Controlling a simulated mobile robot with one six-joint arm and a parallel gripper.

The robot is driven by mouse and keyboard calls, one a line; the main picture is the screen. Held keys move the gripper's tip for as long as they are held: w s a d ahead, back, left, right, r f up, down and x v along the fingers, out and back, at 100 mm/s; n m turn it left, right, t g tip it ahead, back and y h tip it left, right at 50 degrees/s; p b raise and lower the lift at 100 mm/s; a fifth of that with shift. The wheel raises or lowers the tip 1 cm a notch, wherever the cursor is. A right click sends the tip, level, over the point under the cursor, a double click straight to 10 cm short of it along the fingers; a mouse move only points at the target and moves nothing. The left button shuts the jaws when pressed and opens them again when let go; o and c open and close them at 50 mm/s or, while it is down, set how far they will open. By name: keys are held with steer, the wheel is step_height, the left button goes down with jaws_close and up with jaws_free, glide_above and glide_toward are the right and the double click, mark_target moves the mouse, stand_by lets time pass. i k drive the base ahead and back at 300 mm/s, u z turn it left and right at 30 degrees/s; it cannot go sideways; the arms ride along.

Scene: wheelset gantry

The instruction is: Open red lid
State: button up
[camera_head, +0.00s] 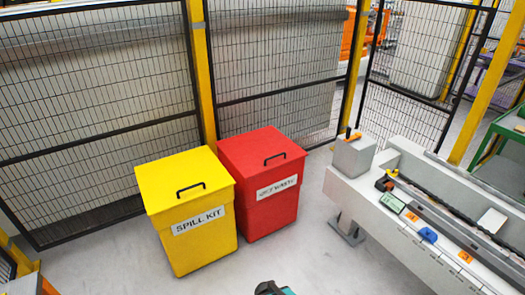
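The red bin (272,213) stands on the floor near the middle of the view, against the mesh fence. Its red lid (250,145) is closed and has a black handle (274,157) near the front edge. A white label with dark lettering is on the bin's front. My gripper does not clearly show. Only a small dark and teal piece, probably part of my own arm, shows at the bottom edge, well in front of the bins and apart from them.
A yellow bin (207,250) labelled "SPILL KIT" stands close at the red bin's left, its lid closed. A long grey machine bench (360,188) with small items stands at the right. Mesh fencing (95,90) with yellow posts runs behind. The floor in front is clear.

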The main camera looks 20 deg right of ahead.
mark_target(254, 153)
steer(key=u, duration=0.5)
steer(key=i, duration=1.15)
steer(key=z, duration=0.05)
